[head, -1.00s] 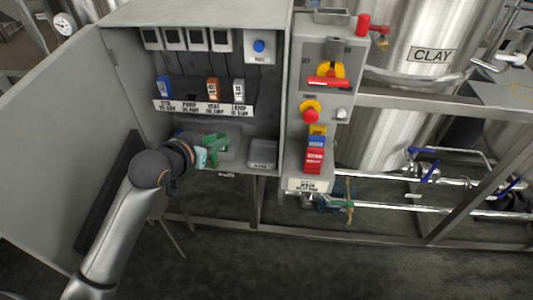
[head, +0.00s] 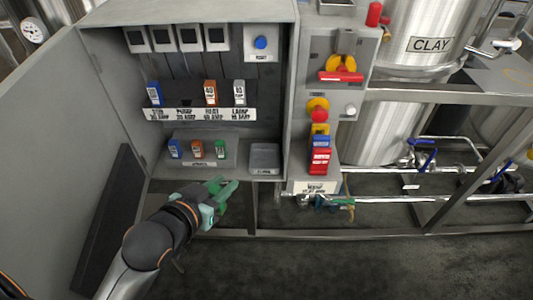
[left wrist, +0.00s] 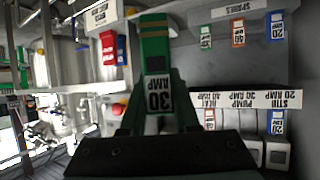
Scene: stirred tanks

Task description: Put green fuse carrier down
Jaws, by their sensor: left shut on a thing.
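My left gripper (head: 218,190) is shut on a green fuse carrier (left wrist: 155,48) with a white label reading 30 AMP. It is held clear of any surface, below and in front of the cabinet's lower shelf. In the head view the carrier is small and partly merges with the greenish fingers. Another green fuse carrier (head: 220,149) stands in the spares holder (head: 186,162), beside an orange one (head: 197,149) and a blue one (head: 175,148). My right gripper is not in view.
The fuse row (head: 200,114) holds blue, orange and white carriers, with the pump position empty. A small, empty grey tray (head: 264,157) sits right of the spares holder. A switch box (head: 333,75) stands to the right, and the open cabinet door (head: 60,150) to the left.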

